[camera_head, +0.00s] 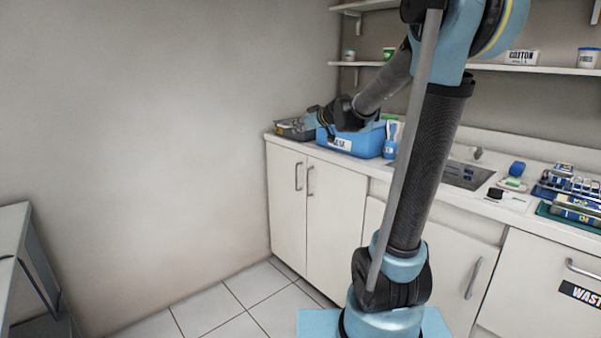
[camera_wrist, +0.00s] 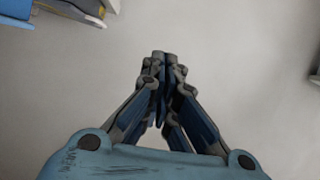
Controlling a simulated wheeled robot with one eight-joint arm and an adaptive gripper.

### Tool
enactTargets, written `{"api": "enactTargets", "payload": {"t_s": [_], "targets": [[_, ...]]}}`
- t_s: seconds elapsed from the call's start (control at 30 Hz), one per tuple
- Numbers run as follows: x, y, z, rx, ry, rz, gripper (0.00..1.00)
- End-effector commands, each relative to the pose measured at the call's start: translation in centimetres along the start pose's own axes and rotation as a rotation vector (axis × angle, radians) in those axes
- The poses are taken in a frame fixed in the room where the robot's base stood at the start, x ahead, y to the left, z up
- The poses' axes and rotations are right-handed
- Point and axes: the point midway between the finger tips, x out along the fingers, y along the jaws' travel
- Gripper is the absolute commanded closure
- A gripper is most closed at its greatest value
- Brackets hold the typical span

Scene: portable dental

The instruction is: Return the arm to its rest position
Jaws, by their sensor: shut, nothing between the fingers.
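My gripper (camera_wrist: 163,60) is shut and empty in the wrist view, its fingertips together against a plain pale surface. In the head view my gripper (camera_head: 314,114) is small and partly hidden by the wrist, above the left end of the counter. It appears over or beside the dark tray (camera_head: 292,132) and the blue labelled bin (camera_head: 372,141); I cannot tell the gap. My arm stretches from the base in the foreground up and back towards the counter's left end.
A white counter (camera_head: 400,176) with cupboards runs along the back, with a sink (camera_head: 466,175) and dental items in a rack (camera_head: 572,189) at right. Shelves (camera_head: 540,69) hang above. A grey table (camera_head: 14,232) stands at far left. The tiled floor (camera_head: 228,305) between is clear.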

Motion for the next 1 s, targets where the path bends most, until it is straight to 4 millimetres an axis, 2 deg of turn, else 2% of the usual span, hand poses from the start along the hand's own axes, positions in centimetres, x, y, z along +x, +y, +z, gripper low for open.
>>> {"api": "enactTargets", "payload": {"t_s": [0.17, 0.37, 0.67, 1.0], "targets": [[-3.4, -2.4, 3.4, 0.055, -0.096, -0.026, 1.0], [-8.4, -5.8, 9.4, 0.152, -0.263, -0.036, 1.0], [-16.4, -10.0, 19.6, 0.324, -0.537, 0.03, 1.0], [-25.7, -13.8, 31.4, 0.535, -0.84, 0.227, 1.0]]}}
